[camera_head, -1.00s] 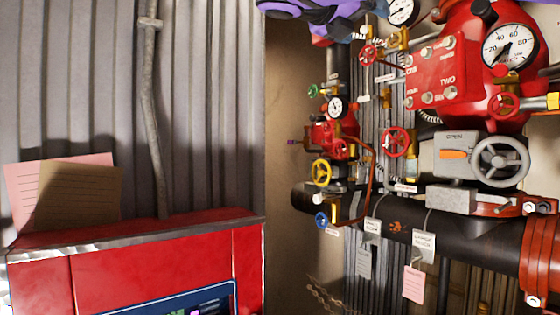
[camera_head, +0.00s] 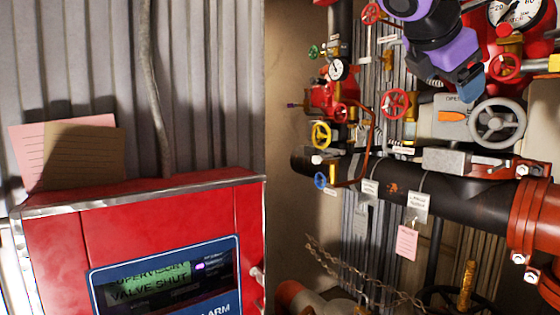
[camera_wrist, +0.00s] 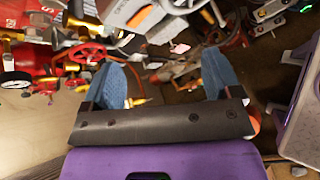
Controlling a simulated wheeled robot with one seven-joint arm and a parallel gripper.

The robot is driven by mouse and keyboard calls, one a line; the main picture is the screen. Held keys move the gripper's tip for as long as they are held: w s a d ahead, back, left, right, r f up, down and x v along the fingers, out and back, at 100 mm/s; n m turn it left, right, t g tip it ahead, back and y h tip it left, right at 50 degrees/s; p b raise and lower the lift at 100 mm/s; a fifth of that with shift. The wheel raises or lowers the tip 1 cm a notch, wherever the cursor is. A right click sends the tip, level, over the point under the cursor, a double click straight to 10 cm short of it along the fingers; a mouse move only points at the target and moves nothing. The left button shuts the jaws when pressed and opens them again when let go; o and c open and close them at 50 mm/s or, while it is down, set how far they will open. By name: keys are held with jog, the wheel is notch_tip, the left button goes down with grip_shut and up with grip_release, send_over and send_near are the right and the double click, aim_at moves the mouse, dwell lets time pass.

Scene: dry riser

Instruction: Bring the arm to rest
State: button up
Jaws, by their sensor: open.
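My gripper (camera_wrist: 165,82) shows in the wrist view with two blue fingers set wide apart and nothing between them. In the head view my purple and dark arm comes in from the top right, and the blue gripper end (camera_head: 470,82) hangs in front of the red valve body, above the grey handwheel (camera_head: 497,122). From the head view I cannot tell how far the gripper is from the valve housing behind it.
A red alarm panel (camera_head: 60,245) reading "VALVE SHUT" stands at left, with papers (camera_head: 62,150) on top. Pipes, gauges and small handwheels, such as a yellow one (camera_head: 321,135), crowd the right. A chain (camera_head: 365,280) hangs low. Bare wall (camera_head: 285,230) lies between.

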jog(key=s+d+f+m+y, duration=0.1)
jog(key=s+f+m+y, duration=0.2)
jog(key=s+f+m, duration=0.2)
jog(key=s+d+f+m+g+y, duration=0.1)
jog(key=s+f+m, duration=0.5)
jog(key=f, duration=0.6)
jog(key=s+d+f+m+y, duration=0.1)
jog(key=s+f+m+y, duration=0.3)
jog(key=f+m, duration=0.3)
jog(key=shift+s+f+m+g+y, duration=0.3)
jog(key=shift+s+f+m+g, duration=0.1)
jog(key=shift+s+f, duration=0.45)
